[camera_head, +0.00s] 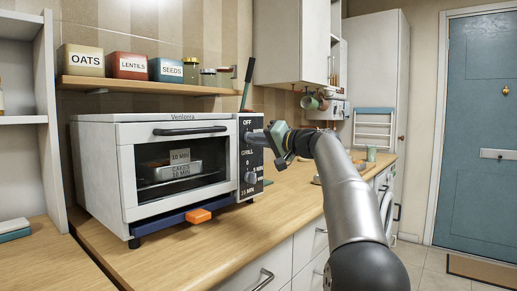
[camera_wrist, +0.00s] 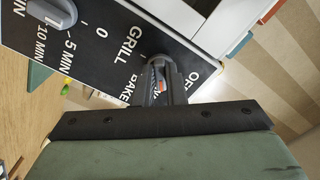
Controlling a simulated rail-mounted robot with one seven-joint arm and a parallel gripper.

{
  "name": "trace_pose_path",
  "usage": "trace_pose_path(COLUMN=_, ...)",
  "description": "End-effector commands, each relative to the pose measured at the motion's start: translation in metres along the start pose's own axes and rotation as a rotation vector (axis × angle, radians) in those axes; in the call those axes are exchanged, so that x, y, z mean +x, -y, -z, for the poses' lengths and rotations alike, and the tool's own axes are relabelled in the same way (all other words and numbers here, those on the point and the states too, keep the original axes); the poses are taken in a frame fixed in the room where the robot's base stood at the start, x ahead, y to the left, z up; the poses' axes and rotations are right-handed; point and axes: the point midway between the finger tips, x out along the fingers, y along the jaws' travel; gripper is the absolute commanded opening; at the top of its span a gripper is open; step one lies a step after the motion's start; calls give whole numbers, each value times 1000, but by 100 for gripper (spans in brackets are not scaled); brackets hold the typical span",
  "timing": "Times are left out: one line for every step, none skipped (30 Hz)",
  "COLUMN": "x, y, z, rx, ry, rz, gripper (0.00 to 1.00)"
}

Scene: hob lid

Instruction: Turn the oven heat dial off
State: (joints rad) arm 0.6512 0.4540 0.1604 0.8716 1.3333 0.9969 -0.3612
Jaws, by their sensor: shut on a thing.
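The toaster oven (camera_head: 120,150) stands on the wooden counter, with a black control panel at its right side. The heat dial (camera_head: 254,138) is the upper knob, with OFF above it and GRILL below it on the panel. My gripper (camera_head: 266,138) is at this dial and shut on it. The lower knob, the timer dial (camera_head: 250,177), is free.
An orange block (camera_head: 198,216) sits at the oven's front lower edge. A shelf (camera_head: 140,86) with jars hangs above. The counter right of the oven is mostly clear.

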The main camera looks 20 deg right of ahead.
Motion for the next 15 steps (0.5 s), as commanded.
trace_pose_path(x=0, y=-4, z=-2, rx=-46, ry=0, rz=-1, gripper=0)
trace_pose_path(x=0, y=-4, z=-2, rx=-74, ry=0, rz=-1, gripper=0)
trace_pose_path(x=0, y=-5, z=-2, rx=-111, ry=0, rz=-1, gripper=0)
trace_pose_path(x=0, y=-5, z=-2, rx=-140, ry=0, rz=0, gripper=0)
trace_pose_path(x=0, y=-5, z=-2, rx=-168, ry=1, rz=-1, gripper=0)
trace_pose_path(x=0, y=-5, z=-2, rx=-206, ry=0, rz=-1, gripper=0)
trace_pose_path(x=0, y=-5, z=-1, rx=-236, ry=0, rz=-1, gripper=0)
trace_pose_path(x=0, y=-5, z=-1, rx=-263, ry=0, rz=-1, gripper=0)
trace_pose_path(x=0, y=-5, z=-1, rx=-302, ry=0, rz=-1, gripper=0)
trace_pose_path(x=0, y=-5, z=-1, rx=-330, ry=0, rz=0, gripper=0)
trace_pose_path(x=0, y=-6, z=-1, rx=-357, ry=1, rz=0, gripper=0)
trace_pose_path(x=0, y=-6, z=-1, rx=-396, ry=1, rz=-1, gripper=0)
trace_pose_path(x=0, y=-6, z=-1, rx=-424, ry=1, rz=-1, gripper=0)
trace_pose_path(x=0, y=-6, z=-1, rx=-453, ry=1, rz=0, gripper=0)
trace_pose_path(x=0, y=-5, z=-1, rx=-490, ry=1, rz=0, gripper=0)
